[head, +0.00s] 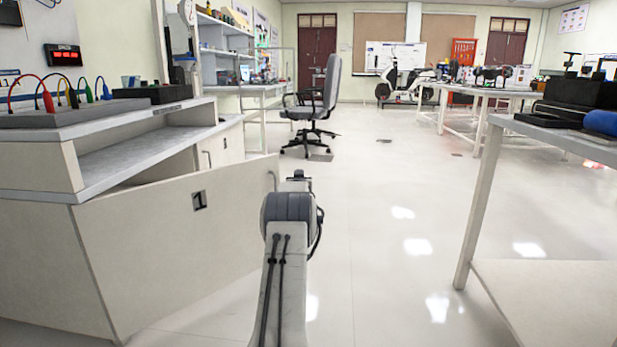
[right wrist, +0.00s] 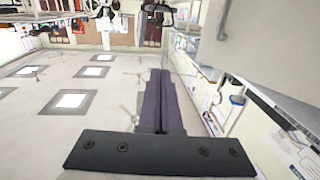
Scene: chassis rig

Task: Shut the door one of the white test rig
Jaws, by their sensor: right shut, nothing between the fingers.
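The white test rig (head: 30,240) stands at the left of the head view. Its door one (head: 160,250), marked with a dark "1" label (head: 199,201), stands ajar, its free edge swung out from the rig front toward the aisle. A handle (head: 273,181) shows near that free edge. My right gripper (head: 298,176) is just right of the handle, seen from behind and partly hidden by its wrist. In the right wrist view its dark fingers (right wrist: 161,75) are shut and empty. A pale panel with a handle (right wrist: 224,20) shows there at upper right, apart from the fingers. My left gripper is out of view.
Farther along the rig is another front panel with a handle (head: 207,159). A panel with coloured cables (head: 70,115) sits on the rig top. A white table (head: 545,150) stands at right, and an office chair (head: 318,105) farther back. The floor between (head: 390,240) is clear.

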